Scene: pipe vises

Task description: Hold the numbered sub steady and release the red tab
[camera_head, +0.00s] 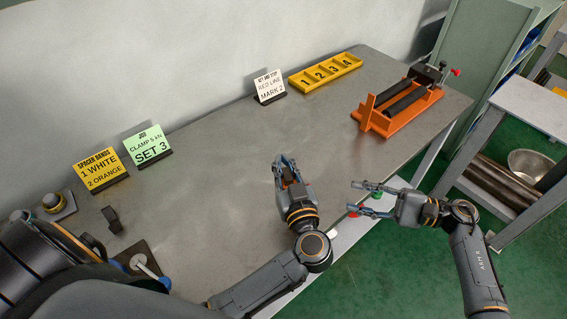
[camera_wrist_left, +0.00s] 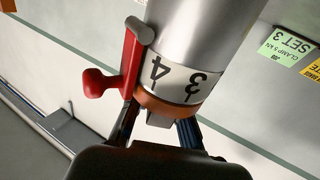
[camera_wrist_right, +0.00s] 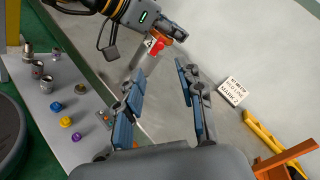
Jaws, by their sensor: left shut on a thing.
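The numbered sub (camera_wrist_left: 205,30) fills the upper middle of the left wrist view. It is a silver cylinder with a white band (camera_wrist_left: 175,78) showing 4 and 3 and an orange ring at its near end. The red tab (camera_wrist_left: 130,65) lies along its left side, with a knob sticking out. My left gripper (camera_head: 285,166) is shut on the sub near the ring, over the table's front part. In the right wrist view the red tab (camera_wrist_right: 157,46) shows small beside the left gripper. My right gripper (camera_head: 353,197) is open and empty, beyond the table's front edge, right of the left gripper.
An orange vise (camera_head: 402,105) stands at the table's far right, near a yellow numbered tray (camera_head: 325,72). Sign cards stand along the back, including MARK 2 (camera_head: 269,87) and SET 3 (camera_head: 149,146). A lower shelf (camera_wrist_right: 70,145) holds several small coloured parts. The table's middle is clear.

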